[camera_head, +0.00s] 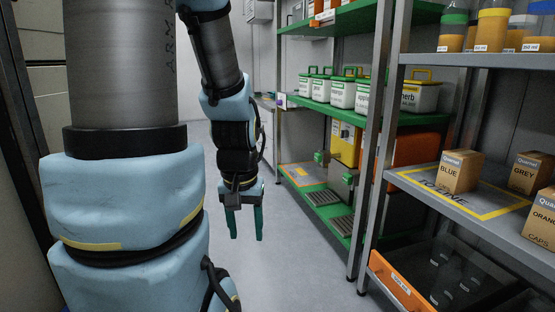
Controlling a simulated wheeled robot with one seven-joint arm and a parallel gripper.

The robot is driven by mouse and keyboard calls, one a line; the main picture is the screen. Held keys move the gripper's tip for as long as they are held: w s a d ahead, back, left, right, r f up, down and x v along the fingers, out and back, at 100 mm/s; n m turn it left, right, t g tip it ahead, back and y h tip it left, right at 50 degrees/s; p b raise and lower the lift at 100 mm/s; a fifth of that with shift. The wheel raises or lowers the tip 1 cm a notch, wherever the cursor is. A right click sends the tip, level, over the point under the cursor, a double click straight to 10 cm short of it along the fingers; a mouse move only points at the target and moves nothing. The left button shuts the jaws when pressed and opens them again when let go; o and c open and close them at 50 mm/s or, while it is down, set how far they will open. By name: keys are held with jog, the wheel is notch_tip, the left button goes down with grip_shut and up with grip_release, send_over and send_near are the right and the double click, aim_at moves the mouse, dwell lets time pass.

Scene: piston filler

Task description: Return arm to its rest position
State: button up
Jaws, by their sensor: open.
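My arm hangs down in the middle of the head view, in front of the aisle. My gripper (244,222) is at its lower end and points down. Its two teal fingers are apart, with nothing seen between them. It hangs over the grey floor (283,262), left of the shelves and apart from them.
On the right, a metal shelf (425,178) holds boxes marked BLUE (460,172) and GREY (531,173). Green shelves (350,112) behind carry several white containers. An orange-fronted bin (400,285) sits low at right. The floor between is clear.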

notch_tip(320, 180, up, 33)
jog(key=p, duration=3.1)
